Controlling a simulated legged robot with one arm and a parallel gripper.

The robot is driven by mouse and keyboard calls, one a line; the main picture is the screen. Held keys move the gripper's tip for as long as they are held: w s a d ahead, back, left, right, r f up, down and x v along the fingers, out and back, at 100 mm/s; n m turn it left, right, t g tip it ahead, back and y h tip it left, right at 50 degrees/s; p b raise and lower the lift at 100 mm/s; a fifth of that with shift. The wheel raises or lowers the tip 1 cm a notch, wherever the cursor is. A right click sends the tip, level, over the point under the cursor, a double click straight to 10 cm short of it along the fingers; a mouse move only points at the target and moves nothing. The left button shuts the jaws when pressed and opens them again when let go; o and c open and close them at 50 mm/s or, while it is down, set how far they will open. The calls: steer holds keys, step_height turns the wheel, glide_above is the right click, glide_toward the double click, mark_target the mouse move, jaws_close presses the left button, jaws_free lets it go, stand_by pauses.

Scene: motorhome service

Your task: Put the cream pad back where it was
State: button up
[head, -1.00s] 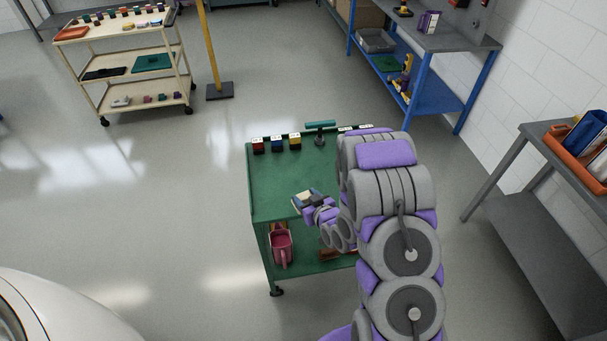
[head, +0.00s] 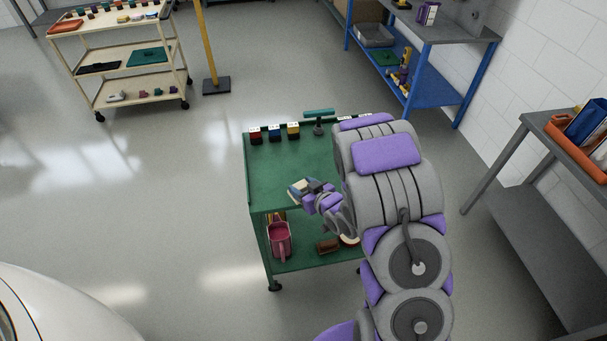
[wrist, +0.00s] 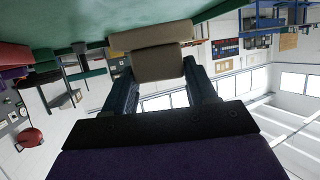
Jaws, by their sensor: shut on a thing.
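My gripper (head: 314,188) is shut on the cream pad (head: 297,188) above the near left part of the green cart's top (head: 270,178). In the wrist view, the cream pad (wrist: 152,38) shows as a beige block between the two dark fingertips (wrist: 157,66). The wrist picture appears upside down, with the green surface along its upper edge. I cannot tell how high the pad is above the cart top. My arm hides the right part of the cart.
Red, blue and yellow blocks (head: 274,132) and a green-topped stand (head: 318,120) are at the cart's far edge. A pink jug (head: 279,238) and a brown item (head: 328,245) are on the lower shelf. A grey table (head: 545,135) stands at the right.

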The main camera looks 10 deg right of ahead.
steer(key=shift+w+d+f+b, duration=0.1)
steer(key=shift+w+f+b, duration=0.2)
steer(key=shift+w+b, duration=0.5)
steer(key=w, duration=0.3)
steer(key=w+d+b, duration=0.1)
steer(key=w, duration=0.3)
steer(key=w+d+b, duration=0.1)
steer(key=w, duration=0.2)
steer(key=shift+w+d+f, duration=0.25)
steer(key=shift+w+f, duration=0.05)
steer(key=shift+w, duration=0.05)
step_height(320, 180, down, 4)
steer(key=shift+r+b, duration=0.2)
steer(key=shift+b, duration=0.6)
steer(key=shift+r, duration=0.1)
steer(key=o, duration=1.1)
steer(key=shift+o, duration=0.2)
steer(key=shift+s, duration=0.1)
